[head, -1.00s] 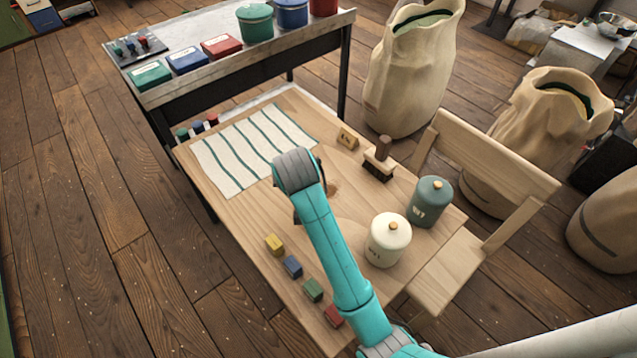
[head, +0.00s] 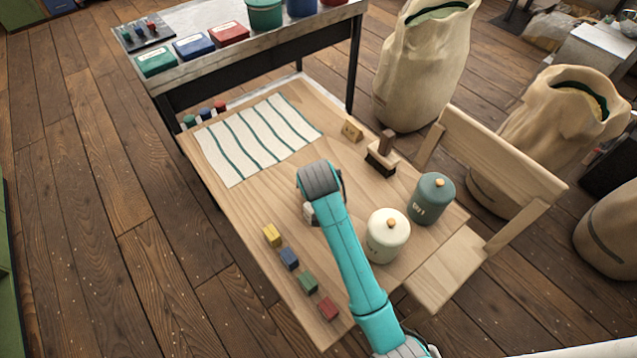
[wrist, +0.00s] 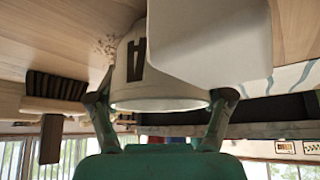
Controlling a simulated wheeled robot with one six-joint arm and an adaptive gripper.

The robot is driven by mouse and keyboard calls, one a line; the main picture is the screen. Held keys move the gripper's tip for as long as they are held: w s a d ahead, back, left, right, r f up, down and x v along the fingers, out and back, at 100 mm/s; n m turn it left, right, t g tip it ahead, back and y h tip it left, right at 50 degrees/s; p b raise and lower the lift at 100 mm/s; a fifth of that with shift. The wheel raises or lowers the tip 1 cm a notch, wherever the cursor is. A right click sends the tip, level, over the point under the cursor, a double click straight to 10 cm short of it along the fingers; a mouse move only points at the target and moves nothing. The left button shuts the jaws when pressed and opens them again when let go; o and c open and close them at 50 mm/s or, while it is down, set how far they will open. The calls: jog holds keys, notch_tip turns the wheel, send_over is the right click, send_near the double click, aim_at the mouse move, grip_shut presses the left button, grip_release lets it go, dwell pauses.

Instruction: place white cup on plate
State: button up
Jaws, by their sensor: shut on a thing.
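In the wrist view, my gripper (wrist: 161,98) has a finger on each side of a white cup (wrist: 135,73) with a dark letter on its side, and is shut on it. A second pale, smooth shape (wrist: 212,45) overlaps the cup there; I cannot tell what it is. In the head view, my arm's end is over the middle of the wooden table (head: 225,215) and hides most of the gripper and cup. I cannot make out a plate in either view.
A striped cloth (head: 258,137) lies at the table's far left. A cream canister (head: 387,238), a teal canister (head: 431,200), a brush (head: 381,158) and a small label block (head: 352,130) stand to the right. Several coloured blocks (head: 290,260) line the front-left edge. A chair (head: 490,160) adjoins the right side.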

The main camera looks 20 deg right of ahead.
jog(key=shift+f, duration=0.15)
jog(key=o, duration=1.2)
jog(key=shift+o, duration=0.2)
